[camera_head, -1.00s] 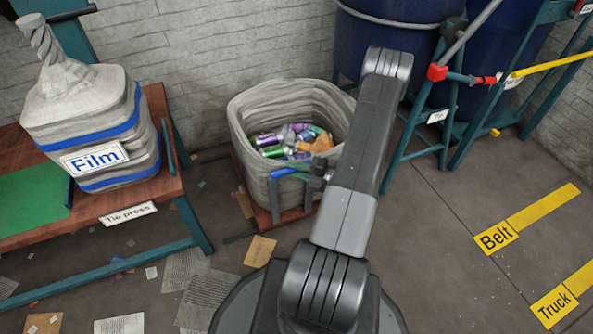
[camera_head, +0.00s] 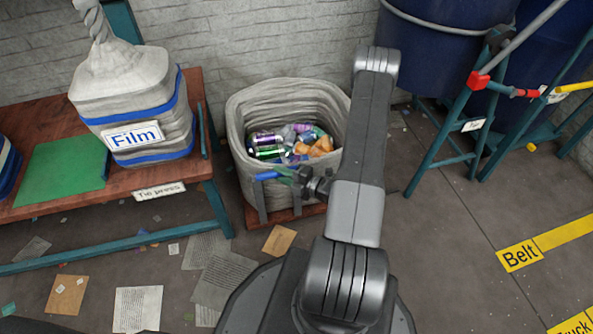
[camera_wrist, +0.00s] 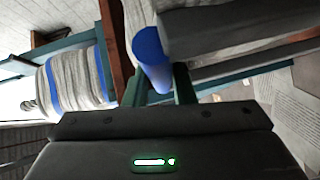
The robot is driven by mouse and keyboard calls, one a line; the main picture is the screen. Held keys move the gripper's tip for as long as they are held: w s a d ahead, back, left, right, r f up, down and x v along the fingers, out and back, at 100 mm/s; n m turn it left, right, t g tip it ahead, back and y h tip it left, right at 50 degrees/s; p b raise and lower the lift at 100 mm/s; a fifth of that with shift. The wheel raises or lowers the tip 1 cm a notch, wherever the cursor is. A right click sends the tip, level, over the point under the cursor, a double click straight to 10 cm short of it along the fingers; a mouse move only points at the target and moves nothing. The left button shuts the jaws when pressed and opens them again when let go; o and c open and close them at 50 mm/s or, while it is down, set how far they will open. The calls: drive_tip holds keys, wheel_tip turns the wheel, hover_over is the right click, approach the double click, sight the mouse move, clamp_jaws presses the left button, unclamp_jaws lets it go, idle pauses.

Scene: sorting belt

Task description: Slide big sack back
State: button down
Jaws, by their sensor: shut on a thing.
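The big sack (camera_head: 243,150) is an open-topped grey woven sack filled with cans and scraps (camera_head: 290,142). It stands upright on a low reddish-brown base (camera_head: 290,214), with grey uprights at its front. A blue handle (camera_head: 267,176) is at the front of the sack. My gripper (camera_head: 285,177) is low in front of the sack and shut on the blue handle. In the wrist view the handle (camera_wrist: 149,45) lies between the two green fingers (camera_wrist: 158,85). My arm hides the sack's right side.
A bench (camera_head: 110,193) with a tied Film sack (camera_head: 135,105) and a green mat (camera_head: 62,165) is close at left. A brick wall (camera_head: 290,40) is behind. Blue drums (camera_head: 440,45) and a teal frame (camera_head: 445,140) stand at right. Papers (camera_head: 225,275) litter the floor.

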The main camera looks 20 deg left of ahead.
idle(0.3)
drive_tip(key=c, duration=1.2)
unclamp_jaws()
drive_tip(key=p+v, duration=0.3)
drive_tip(key=v, duration=1)
drive_tip(key=shift+s+d, duration=0.2)
drive_tip(key=shift+d, duration=0.15)
drive_tip(key=b+x, duration=0.3)
drive_tip(key=x, duration=1)
drive_tip(key=shift+w+a, duration=0.15)
drive_tip(key=shift+a, duration=0.25)
drive_tip(key=shift+d, duration=0.1)
